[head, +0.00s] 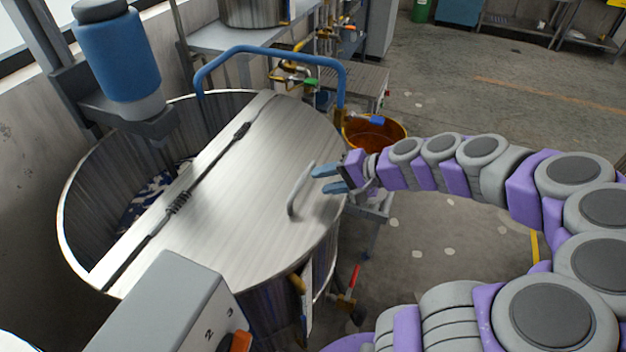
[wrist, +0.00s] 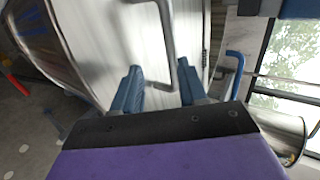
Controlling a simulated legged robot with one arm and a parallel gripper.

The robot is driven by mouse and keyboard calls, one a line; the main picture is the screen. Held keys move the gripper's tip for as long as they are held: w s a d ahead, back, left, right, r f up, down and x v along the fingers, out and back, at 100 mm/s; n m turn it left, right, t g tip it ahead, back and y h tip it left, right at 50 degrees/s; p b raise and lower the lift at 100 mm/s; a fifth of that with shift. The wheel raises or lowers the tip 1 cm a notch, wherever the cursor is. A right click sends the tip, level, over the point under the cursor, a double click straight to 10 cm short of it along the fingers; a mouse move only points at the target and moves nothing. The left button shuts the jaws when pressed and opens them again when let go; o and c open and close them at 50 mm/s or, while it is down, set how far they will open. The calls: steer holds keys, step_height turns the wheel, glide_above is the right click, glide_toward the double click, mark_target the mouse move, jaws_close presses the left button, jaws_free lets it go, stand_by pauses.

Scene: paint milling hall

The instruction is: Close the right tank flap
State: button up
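The right tank flap (head: 230,170) is a brushed metal half-lid. It lies over the right half of the round steel tank (head: 75,220), flat or nearly flat; I cannot tell whether a small gap is left at its rim. Its bent bar handle (head: 295,190) stands up near the right edge. My gripper (head: 321,180) is just right of the handle, its two blue fingers apart. In the wrist view the handle (wrist: 170,42) shows ahead of and partly between the open fingertips (wrist: 159,72); nothing is gripped. Whether a finger touches it is unclear.
The tank's left half is open, with blue and white material inside (head: 150,195). A blue motor (head: 118,60) stands at the left. A blue pipe rail (head: 270,52) arches behind the flap. An orange bucket (head: 372,133) and valves (head: 348,300) are beside the tank.

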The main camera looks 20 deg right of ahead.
steer(key=p+v, duration=0.1)
steer(key=v, duration=1.2)
steer(key=shift+p, duration=0.3)
steer(key=shift+d, duration=0.2)
steer(key=shift+a, duration=0.2)
